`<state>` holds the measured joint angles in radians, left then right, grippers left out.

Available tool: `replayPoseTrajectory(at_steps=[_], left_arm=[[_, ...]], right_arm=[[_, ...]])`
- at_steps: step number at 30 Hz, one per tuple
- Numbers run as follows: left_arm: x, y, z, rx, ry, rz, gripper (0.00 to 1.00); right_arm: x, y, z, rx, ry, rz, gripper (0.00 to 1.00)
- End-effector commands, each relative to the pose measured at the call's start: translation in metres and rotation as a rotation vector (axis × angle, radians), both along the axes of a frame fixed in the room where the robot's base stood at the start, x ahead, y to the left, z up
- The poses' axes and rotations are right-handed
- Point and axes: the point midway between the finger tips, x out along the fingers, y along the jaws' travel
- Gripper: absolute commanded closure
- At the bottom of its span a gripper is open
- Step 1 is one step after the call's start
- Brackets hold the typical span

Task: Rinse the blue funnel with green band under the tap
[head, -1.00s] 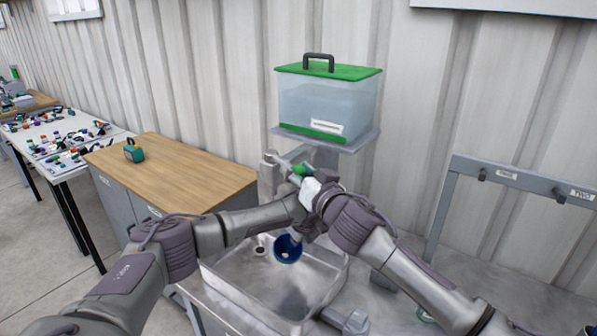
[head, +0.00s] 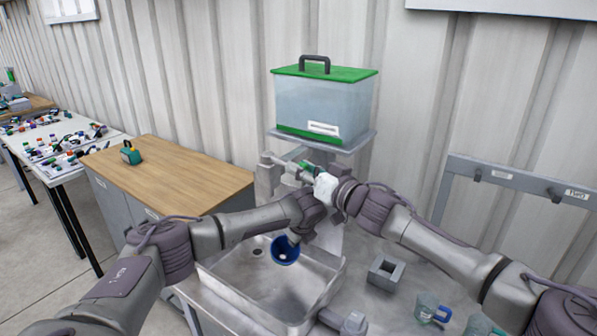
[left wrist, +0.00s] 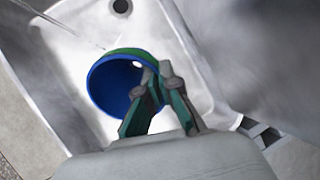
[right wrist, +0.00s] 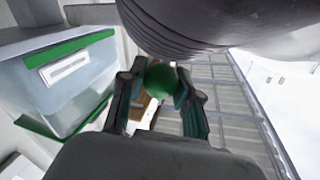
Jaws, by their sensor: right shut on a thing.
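The blue funnel (head: 286,250) hangs over the sink, its wide mouth showing. In the left wrist view the funnel (left wrist: 108,88) has a green band near its rim. My left gripper (left wrist: 150,105) is shut on the funnel's wall. My right gripper (head: 313,172) is at the tap (head: 280,162) behind the sink. In the right wrist view it is shut on a round green knob (right wrist: 160,82). A thin pale streak like water (left wrist: 75,32) runs to the funnel's upper edge; I cannot tell whether it enters the mouth.
The metal sink (head: 235,290) lies below the funnel. A clear tank (head: 322,105) with a green lid stands above the tap. A square grey block (head: 385,273) and a teal cup (head: 432,308) sit at right. A wooden-topped cabinet (head: 175,175) is at left.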

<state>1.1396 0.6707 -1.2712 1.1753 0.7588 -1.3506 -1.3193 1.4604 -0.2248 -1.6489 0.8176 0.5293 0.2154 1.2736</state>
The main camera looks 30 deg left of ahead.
Motion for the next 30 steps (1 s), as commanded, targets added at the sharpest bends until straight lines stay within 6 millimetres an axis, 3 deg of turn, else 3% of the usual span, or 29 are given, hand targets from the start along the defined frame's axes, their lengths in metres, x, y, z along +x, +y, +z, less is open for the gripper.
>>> replayPoseTrajectory(at_steps=[6,18,19,23,30], left_arm=[[0.0001,0.0000,-0.0003,0.000,0.000,0.000,1.00],[0.0000,-0.0001,-0.0001,0.000,0.000,0.000,1.00],[0.0000,-0.0001,-0.0001,0.000,0.000,0.000,1.00],[0.0000,0.0000,-0.0001,0.000,0.000,0.000,1.00],[0.0000,0.0000,-0.0001,0.000,0.000,0.000,1.00]], right_arm=[[0.0101,-0.0024,-0.0012,-0.006,-0.003,0.069,1.00],[0.0114,-0.0038,-0.0004,-0.009,-0.002,0.084,1.00],[0.0114,-0.0038,-0.0004,-0.009,-0.002,0.084,0.63],[0.0112,-0.0036,-0.0001,-0.007,-0.001,0.084,0.41],[0.0105,-0.0032,0.0005,-0.007,-0.001,0.086,0.41]])
